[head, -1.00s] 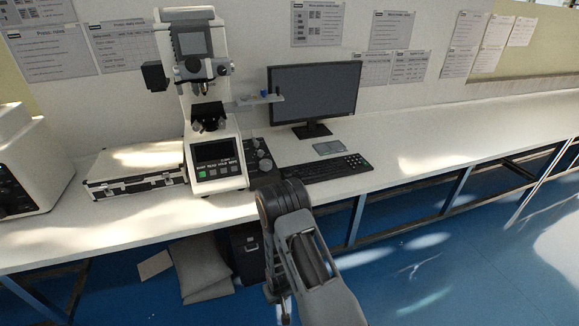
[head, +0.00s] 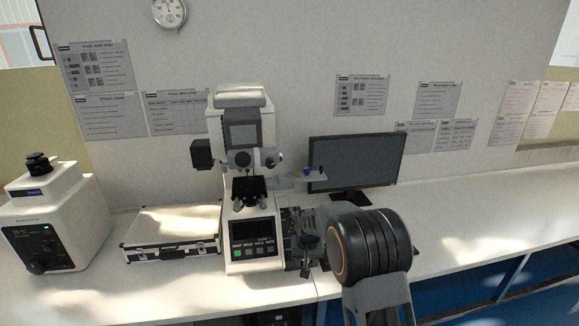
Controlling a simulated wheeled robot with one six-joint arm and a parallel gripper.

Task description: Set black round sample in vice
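The white hardness tester (head: 240,130) stands on the bench in the middle of the head view. Its black stage (head: 248,188), where a vice would sit, is under the lens; the vice jaws are too small to make out. A small side shelf (head: 314,179) to the right of the stage holds a few tiny items. One is blue (head: 306,171) and one is dark (head: 320,170); I cannot tell if the dark one is the black round sample. My gripper (head: 308,252) is in front of the bench's control area, right of the tester's screen and below the shelf. Its fingers are unclear.
A silver-edged case (head: 172,232) lies left of the tester, and a white machine (head: 55,220) stands farther left. A monitor (head: 355,160) stands behind my arm. My arm hides the keyboard area. The bench at right is clear.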

